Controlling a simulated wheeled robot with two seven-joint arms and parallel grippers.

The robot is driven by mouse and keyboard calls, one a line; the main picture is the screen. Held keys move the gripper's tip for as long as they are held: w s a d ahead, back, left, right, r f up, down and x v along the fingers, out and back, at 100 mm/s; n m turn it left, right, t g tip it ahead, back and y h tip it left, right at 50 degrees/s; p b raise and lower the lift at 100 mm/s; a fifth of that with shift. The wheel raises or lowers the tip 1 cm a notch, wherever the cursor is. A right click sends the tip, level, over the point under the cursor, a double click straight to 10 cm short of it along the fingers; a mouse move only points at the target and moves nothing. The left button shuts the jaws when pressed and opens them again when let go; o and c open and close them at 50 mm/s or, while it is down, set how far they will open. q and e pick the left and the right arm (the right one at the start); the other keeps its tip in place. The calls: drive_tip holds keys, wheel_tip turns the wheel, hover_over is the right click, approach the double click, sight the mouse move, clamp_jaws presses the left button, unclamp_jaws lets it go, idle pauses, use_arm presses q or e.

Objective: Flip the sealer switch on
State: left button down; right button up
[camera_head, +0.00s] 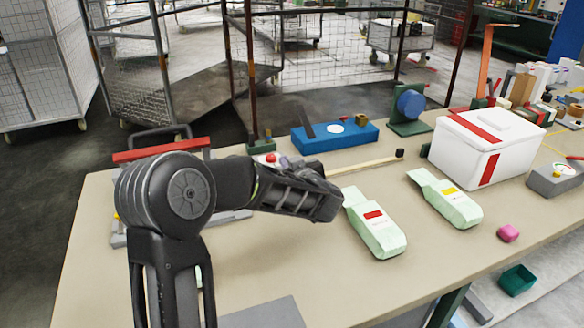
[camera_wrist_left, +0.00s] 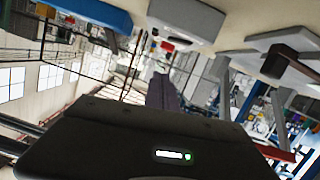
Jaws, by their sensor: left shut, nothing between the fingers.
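The sealer stands at the back left of the table, with a red bar (camera_head: 160,149) and a grey base, partly hidden behind my left arm. My left gripper (camera_head: 289,167) is shut and empty, close to the box. Its fingers (camera_wrist_left: 162,90) point towards it; I cannot tell whether they touch. The switch position is too small to read. My right gripper is not in view.
A blue case (camera_head: 335,137) lies right of the switch box. Wire cages stand behind.

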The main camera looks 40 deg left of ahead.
use_arm(q)
drive_tip(key=shift+x, duration=1.05)
drive_tip(key=f, duration=0.2)
drive_tip(key=shift+w+a+f, duration=0.2)
drive_tip(key=shift+w+f, duration=0.05)
drive_tip(key=shift+w, duration=0.05)
drive_tip(key=shift+w+d+f, duration=0.1)
drive_tip(key=shift+f, duration=0.7)
